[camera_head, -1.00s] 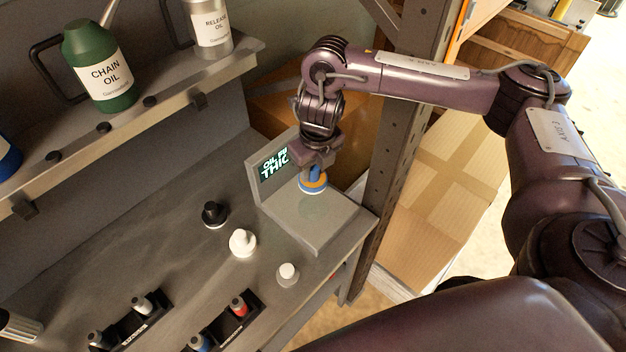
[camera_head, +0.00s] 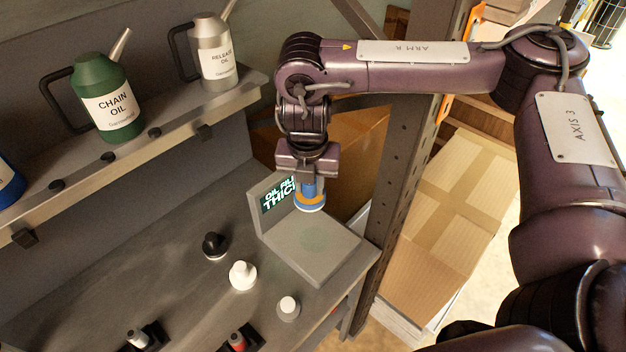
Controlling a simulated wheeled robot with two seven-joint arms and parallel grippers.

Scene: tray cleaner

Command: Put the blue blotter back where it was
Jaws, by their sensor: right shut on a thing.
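The blue blotter (camera_head: 310,195) has a blue grip, an orange band and a pale underside. My right gripper (camera_head: 308,180) is shut on its grip and holds it upright over the back part of a grey stand (camera_head: 322,254). The blotter looks raised above the stand's flat top, where a faint greenish round patch shows. The stand's upright panel carries a lit display (camera_head: 278,195), partly hidden by my gripper and the blotter. A blotter holder (camera_head: 150,336) and another (camera_head: 236,342) are cut off at the bottom edge. My left gripper is not in view.
A black-topped piece (camera_head: 213,246), a white knobbed piece (camera_head: 243,275) and a smaller white one (camera_head: 288,307) stand on the bench left of the stand. A shelf above holds green (camera_head: 104,98) and silver (camera_head: 211,52) oil cans. A metal post (camera_head: 398,180) rises at right.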

